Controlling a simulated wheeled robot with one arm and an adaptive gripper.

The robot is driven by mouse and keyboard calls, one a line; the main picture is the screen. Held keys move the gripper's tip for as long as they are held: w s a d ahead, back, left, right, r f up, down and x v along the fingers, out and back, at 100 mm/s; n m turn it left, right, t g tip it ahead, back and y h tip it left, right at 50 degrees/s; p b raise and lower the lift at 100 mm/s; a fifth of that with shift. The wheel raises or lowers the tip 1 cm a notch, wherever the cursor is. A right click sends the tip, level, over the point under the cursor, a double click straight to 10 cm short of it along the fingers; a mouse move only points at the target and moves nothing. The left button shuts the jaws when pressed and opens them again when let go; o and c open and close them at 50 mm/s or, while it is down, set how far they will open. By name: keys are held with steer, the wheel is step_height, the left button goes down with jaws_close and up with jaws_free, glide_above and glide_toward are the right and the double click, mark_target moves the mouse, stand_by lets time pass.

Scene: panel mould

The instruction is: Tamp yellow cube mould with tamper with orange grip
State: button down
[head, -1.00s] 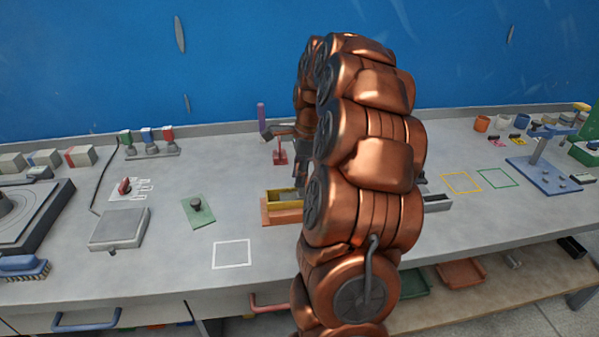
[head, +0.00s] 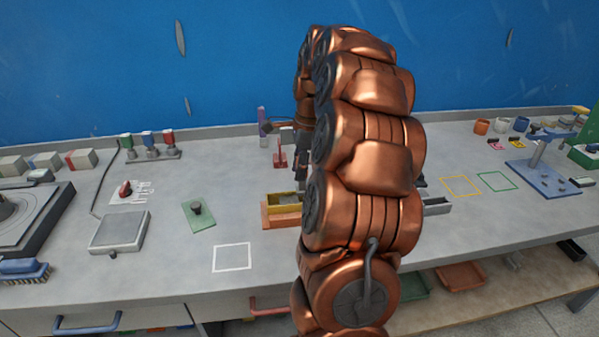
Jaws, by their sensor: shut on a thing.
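The yellow mould (head: 284,199) sits on an orange-brown base near the middle of the bench, with its open top facing up. My arm hides its right end. My gripper (head: 301,160) shows only as a dark sliver left of my arm, pointing down above the mould's right part. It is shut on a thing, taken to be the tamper. The orange grip is hidden or too small to make out. I cannot tell whether the tool's foot touches what is in the mould.
A green plate with a dark knob (head: 197,209) and a white outlined square (head: 232,257) lie left of the mould. A red stand (head: 280,155) is behind it. A grey channel (head: 437,205) shows to its right. Yellow (head: 461,186) and green outlined squares lie further right.

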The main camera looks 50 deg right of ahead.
steer(key=shift+r, duration=0.25)
steer(key=shift+r+p, duration=1)
steer(key=shift+r, duration=2.4)
